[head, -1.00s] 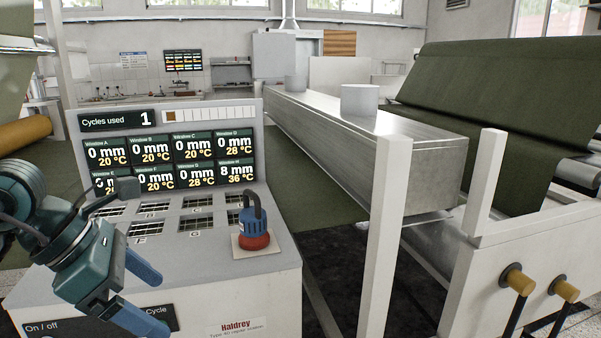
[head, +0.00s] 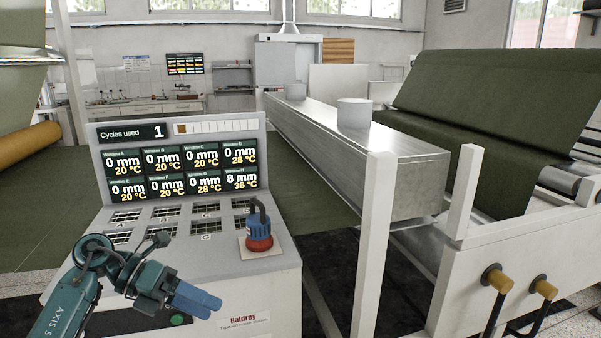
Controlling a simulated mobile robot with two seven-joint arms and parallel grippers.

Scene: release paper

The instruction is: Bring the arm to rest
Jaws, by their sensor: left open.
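My left arm comes in from the lower left, in front of the grey control console (head: 275,264). Its gripper (head: 208,304) points to the right, in front of the console's front face and near the green button (head: 177,319). The blue fingers overlap from this angle. The gripper is open, and I see nothing held between the fingers. My right arm and gripper are not in view.
A blue and red knob-like device (head: 259,230) stands on the console's sloping top, beside several gridded windows. The screen (head: 180,170) shows several readings. A white post (head: 373,250) and a long metal box (head: 380,165) are to the right.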

